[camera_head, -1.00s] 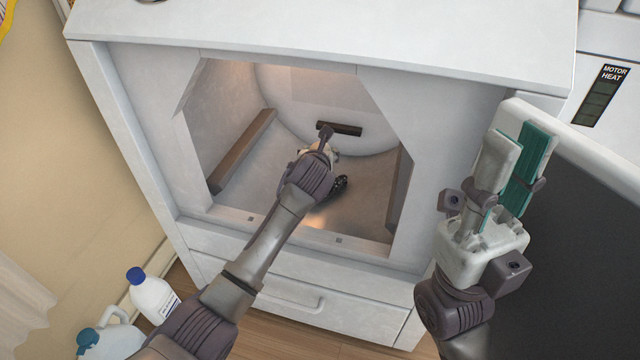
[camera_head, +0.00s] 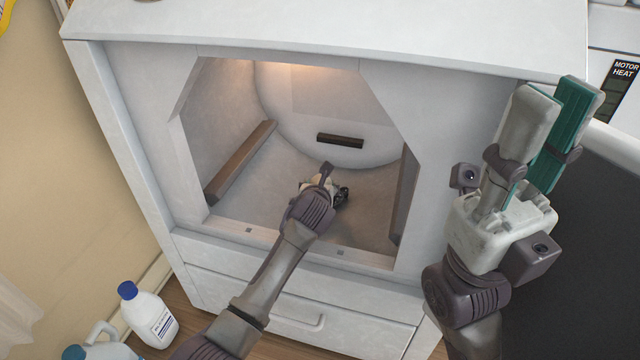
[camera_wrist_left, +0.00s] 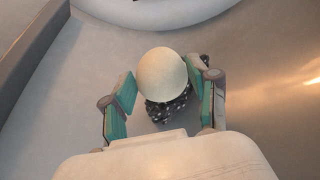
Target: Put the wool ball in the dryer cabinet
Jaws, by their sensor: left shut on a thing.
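The dryer cabinet (camera_head: 125,120) is white and open at the front, with a rounded chamber inside. The wool ball (camera_wrist_left: 162,74), round and cream, is between the teal-padded fingers of my left gripper (camera_wrist_left: 163,92) in the left wrist view. This gripper is shut on the ball, inside the chamber and low over its floor. In the head view my left gripper (camera_head: 322,182) is seen from behind and mostly hides the ball. My right gripper (camera_head: 548,130) is outside, right of the opening, empty, its fingers apart.
A dark speckled thing (camera_wrist_left: 168,110) lies just below the ball in the wrist view. A brown bar (camera_head: 240,163) runs along the chamber's left side. A dark door panel (camera_head: 600,230) is at right. A white bottle (camera_head: 150,315) stands on the floor at lower left.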

